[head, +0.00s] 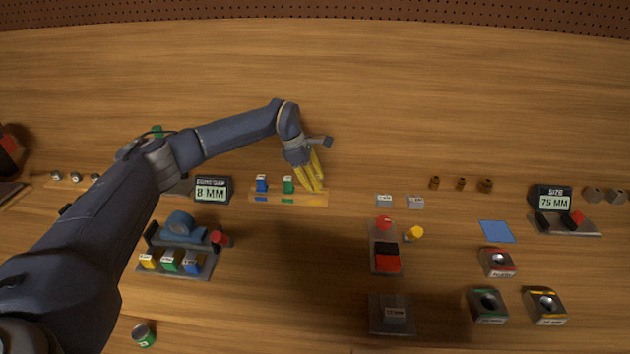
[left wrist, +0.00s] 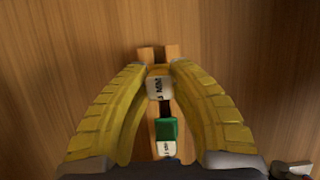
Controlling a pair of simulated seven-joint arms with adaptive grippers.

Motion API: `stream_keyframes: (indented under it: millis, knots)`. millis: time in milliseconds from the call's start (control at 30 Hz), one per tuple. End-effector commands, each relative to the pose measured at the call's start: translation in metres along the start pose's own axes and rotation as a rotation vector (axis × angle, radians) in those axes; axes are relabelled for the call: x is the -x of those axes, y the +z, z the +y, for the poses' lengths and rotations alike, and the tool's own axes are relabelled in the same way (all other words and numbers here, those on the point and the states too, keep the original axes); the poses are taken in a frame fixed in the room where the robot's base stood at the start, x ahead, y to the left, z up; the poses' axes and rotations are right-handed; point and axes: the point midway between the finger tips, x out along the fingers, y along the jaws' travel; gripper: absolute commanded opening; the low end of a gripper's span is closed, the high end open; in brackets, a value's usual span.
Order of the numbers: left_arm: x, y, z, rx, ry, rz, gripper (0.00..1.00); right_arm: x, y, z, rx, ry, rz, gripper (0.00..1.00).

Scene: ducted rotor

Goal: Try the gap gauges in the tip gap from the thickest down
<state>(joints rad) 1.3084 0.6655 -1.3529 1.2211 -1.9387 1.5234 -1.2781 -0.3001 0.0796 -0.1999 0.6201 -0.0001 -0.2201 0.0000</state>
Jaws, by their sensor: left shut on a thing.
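My left gripper (head: 316,186) is over the right end of a wooden rack (head: 258,197). In the left wrist view its yellow fingers (left wrist: 158,70) are shut on a gauge with a white MM label (left wrist: 158,89) and a yellow-orange edge; I cannot tell whether it is clear of the rack. A blue gauge (head: 262,184) and a green gauge (head: 288,185) stand in the rack, and the green one also shows in the left wrist view (left wrist: 167,130). A blue round housing (head: 181,225), perhaps the ducted rotor, sits left of the rack. My right gripper is out of view.
A display reading 8 MM (head: 212,190) stands left of the rack. Yellow (head: 148,261), green (head: 169,261) and blue (head: 191,263) labelled blocks sit before the blue housing. A dark tray (head: 385,247) with red and black parts lies to the right. Wood behind the rack is clear.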

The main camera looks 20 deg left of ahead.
Motion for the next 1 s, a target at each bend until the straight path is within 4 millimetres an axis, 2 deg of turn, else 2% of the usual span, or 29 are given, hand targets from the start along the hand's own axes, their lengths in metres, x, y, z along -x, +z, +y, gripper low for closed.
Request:
stream_keyframes:
  millis: [1000]
  knots:
    - [-0.012,-0.005,0.0,0.0,0.0,0.0,0.0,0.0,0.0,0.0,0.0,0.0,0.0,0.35]
